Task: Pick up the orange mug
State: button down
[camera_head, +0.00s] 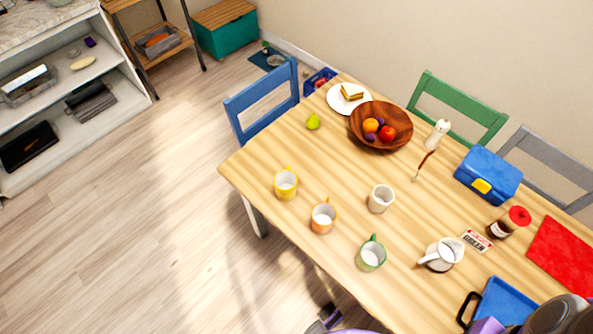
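The orange mug (323,217) stands upright on the wooden table (330,160), near its front edge, with its handle toward the back. It is whitish inside. A yellow mug (286,184) stands to its left, a white mug (381,198) to its right and a little farther back, and a green-handled mug (371,254) nearer to the right. Dark and purple parts at the bottom edge seem to be my arm, with what looks like my gripper (325,318) cut off by the frame, below the table edge and apart from the orange mug. Its opening cannot be made out.
A white jug (442,254), a dark jar with a red lid (509,222), a blue lunchbox (488,175) and a fruit bowl (380,124) stand on the table. Chairs line its far side and left end. The floor (130,230) at left is clear; shelving (75,100) stands beyond.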

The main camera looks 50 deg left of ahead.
aim_at(324, 214)
jog(key=u, duration=1.7)
jog(key=j+z, duration=0.1)
jog(key=z, duration=0.25)
jog(key=j+z, duration=0.65)
jog(key=z, duration=0.15)
jog(key=j+z, duration=0.4)
jog(key=k+j+z, duration=0.15)
jog(key=z, duration=0.2)
jog(key=k+j, duration=0.2)
jog(key=j, duration=0.25)
jog(key=k+j+z, duration=0.15)
jog(key=j, duration=0.3)
jog(key=k+j, duration=0.25)
jog(key=j, duration=0.15)
